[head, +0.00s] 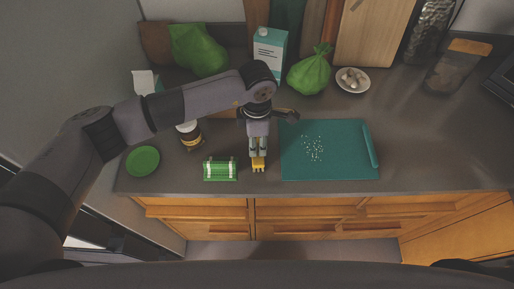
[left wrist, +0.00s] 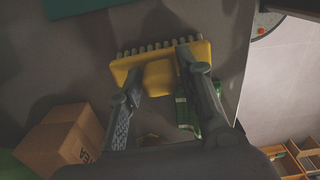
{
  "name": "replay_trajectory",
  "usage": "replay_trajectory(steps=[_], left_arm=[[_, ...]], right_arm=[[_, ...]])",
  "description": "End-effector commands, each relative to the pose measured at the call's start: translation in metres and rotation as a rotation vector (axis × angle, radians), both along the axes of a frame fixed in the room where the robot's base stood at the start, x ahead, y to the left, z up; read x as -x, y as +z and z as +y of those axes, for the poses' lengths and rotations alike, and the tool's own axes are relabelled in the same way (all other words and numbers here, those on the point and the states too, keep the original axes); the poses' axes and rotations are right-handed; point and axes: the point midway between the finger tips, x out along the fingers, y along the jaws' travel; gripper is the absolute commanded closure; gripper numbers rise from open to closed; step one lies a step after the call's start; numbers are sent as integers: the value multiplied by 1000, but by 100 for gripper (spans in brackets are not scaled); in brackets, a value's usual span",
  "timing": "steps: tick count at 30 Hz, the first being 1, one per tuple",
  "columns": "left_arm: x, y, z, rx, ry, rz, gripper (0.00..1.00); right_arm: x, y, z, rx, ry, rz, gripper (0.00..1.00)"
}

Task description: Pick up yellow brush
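The yellow brush (head: 258,165) is at the fingertips of my left gripper (head: 258,152), near the counter's front edge between the green roll and the teal board. In the left wrist view, the yellow brush (left wrist: 200,52) shows its wide head with pale bristles along the far side. Its raised grip lies between the two fingers of my left gripper (left wrist: 160,68), which close around it with little or no gap. I cannot tell whether the brush still touches the counter. My right gripper is not in view.
A green roll (head: 220,169) lies left of the brush and a teal cutting board (head: 345,160) to the right. A jar (head: 189,134), a green plate (head: 143,161), a carton (head: 268,55), a green bag (head: 309,74) and a bowl (head: 361,82) stand around.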

Motion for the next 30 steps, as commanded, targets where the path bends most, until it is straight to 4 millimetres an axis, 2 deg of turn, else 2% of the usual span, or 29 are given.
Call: replay_trajectory(steps=[14, 23, 30], left_arm=[[0, 0, 0, 0, 0, 0, 100], [-1, 2, 0, 1, 0, -1, 100], [-2, 21, 0, 2, -1, -4, 100]], right_arm=[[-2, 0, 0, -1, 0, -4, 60], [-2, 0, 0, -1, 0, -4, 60], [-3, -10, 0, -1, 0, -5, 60]])
